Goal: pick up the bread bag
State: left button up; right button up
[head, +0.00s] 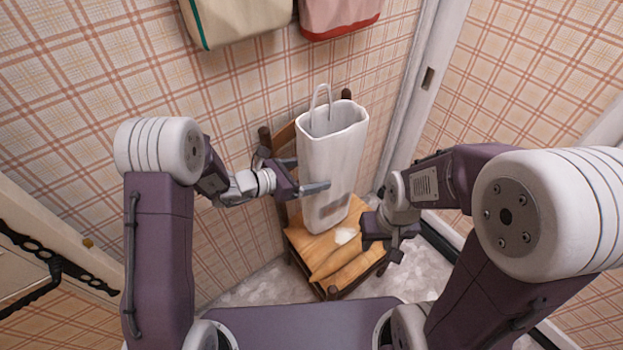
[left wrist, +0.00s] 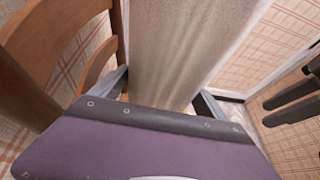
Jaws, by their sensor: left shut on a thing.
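The bread bag (head: 333,165) is a tall white bag with an open top and a loop handle. It stands roughly upright over the seat of a wooden chair (head: 318,262); I cannot tell whether its bottom touches the seat. My left gripper (head: 308,177) is shut on the bag's side around mid-height. In the left wrist view the bag (left wrist: 180,50) fills the middle, between the two fingers (left wrist: 160,90). My right gripper (head: 392,240) is empty, to the right of the bag and above the chair's front right part. Its two dark fingers (left wrist: 290,100) show apart in the left wrist view.
The chair's wooden back (left wrist: 60,40) is close to my left gripper. Plaid walls rise behind and at right, with a white door frame (head: 415,85) near the corner. Cream and pink bags (head: 338,14) hang above. A white panel with black metalwork (head: 50,255) is at left.

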pick_arm(q)
jog(key=s+d+r+b, duration=0.2)
jog(key=s+r, duration=0.5)
jog(key=s, duration=0.4)
jog(key=shift+s+b, duration=0.3)
jog(key=shift+b, duration=0.4)
